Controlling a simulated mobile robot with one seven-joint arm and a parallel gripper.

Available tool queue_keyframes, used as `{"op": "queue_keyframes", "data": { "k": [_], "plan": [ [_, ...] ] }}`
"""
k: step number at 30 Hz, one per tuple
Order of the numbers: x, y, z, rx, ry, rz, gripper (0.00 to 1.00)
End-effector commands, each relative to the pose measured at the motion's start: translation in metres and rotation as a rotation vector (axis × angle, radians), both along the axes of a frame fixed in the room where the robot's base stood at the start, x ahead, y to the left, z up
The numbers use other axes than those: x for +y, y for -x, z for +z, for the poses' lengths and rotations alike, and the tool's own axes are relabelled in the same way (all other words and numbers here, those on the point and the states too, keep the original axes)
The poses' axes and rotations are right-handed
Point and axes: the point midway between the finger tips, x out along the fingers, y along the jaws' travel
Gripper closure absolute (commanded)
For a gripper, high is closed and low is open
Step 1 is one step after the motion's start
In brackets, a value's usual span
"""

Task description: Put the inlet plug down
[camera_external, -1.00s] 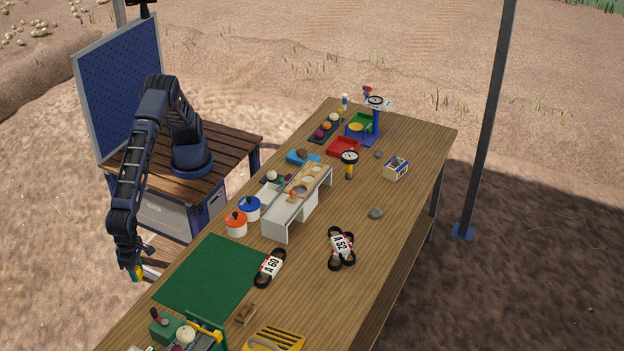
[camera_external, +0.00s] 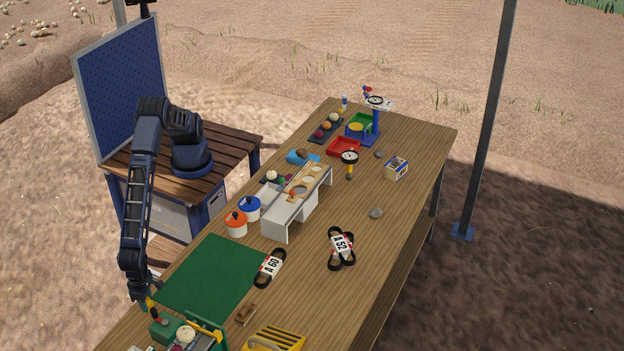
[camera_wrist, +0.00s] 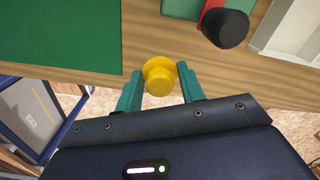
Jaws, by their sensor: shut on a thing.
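The inlet plug is a yellow round piece with a wider flange (camera_wrist: 159,77), seen between the teal fingers in the wrist view. My gripper (camera_wrist: 160,85) is shut on it. In the outside view my gripper (camera_external: 150,304) points down at the table's near left edge, beside the green machine (camera_external: 165,329). A small yellow bit shows at the fingers there; the plug's underside is hidden. The wrist view shows bare wood beyond the plug, and I cannot tell whether the plug touches it.
A green mat (camera_external: 210,274) lies right of my arm. A dark knob on a red lever (camera_wrist: 225,28) stands close to the gripper at right in the wrist view. A yellow slotted box (camera_external: 274,338) and a small wooden block (camera_external: 245,314) lie farther right.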

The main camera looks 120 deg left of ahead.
Motion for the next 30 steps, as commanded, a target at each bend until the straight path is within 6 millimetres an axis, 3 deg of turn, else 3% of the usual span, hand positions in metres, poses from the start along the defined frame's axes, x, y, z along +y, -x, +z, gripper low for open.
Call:
{"op": "queue_keyframes", "data": {
  "k": [9, 22, 23, 25, 30],
  "plan": [
    [0.001, 0.000, -0.038, 0.001, -0.002, 0.000, 0.83],
    [0.001, 0.000, -0.044, 0.000, -0.001, 0.000, 0.83],
    [0.000, 0.000, -0.043, 0.000, -0.001, 0.000, 0.55],
    [0.000, 0.000, -0.043, 0.000, -0.001, 0.000, 0.42],
    [0.000, 0.000, -0.043, 0.000, -0.001, 0.000, 0.40]
  ]
}}
